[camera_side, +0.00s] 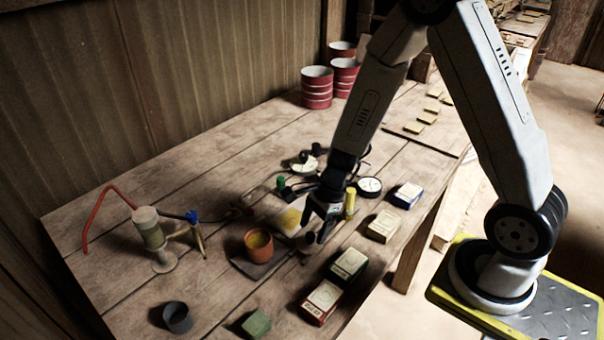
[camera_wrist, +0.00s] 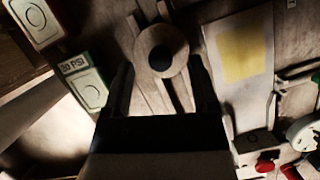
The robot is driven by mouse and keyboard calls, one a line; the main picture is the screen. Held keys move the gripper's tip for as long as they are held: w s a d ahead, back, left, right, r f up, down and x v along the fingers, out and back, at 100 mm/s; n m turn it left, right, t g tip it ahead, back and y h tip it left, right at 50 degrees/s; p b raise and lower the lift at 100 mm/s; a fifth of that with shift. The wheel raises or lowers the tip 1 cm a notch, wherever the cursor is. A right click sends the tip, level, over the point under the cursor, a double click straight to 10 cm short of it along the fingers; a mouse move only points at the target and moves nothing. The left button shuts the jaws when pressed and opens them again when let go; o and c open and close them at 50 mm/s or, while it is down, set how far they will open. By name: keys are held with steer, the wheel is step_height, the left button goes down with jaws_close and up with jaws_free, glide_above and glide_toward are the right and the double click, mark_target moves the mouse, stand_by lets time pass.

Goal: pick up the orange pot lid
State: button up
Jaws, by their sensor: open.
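In the side view a small brown thing (camera_side: 304,254) shows beside the fingertips, partly hidden. My gripper (camera_side: 317,234) points down, open, low over the bench just right of the pot. In the wrist view its dark fingers (camera_wrist: 161,72) are apart, with nothing clamped.
Small labelled boxes (camera_side: 349,263) stand in a row along the bench's front edge, near my gripper. A sheet with a yellow square (camera_wrist: 243,52), a yellow cylinder (camera_side: 350,202) and a gauge (camera_side: 369,187) are close by. A grey cup (camera_side: 177,317) stands at front left.

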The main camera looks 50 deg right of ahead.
mark_target(310, 240)
steer(key=shift+x, duration=1.2)
jaws_close()
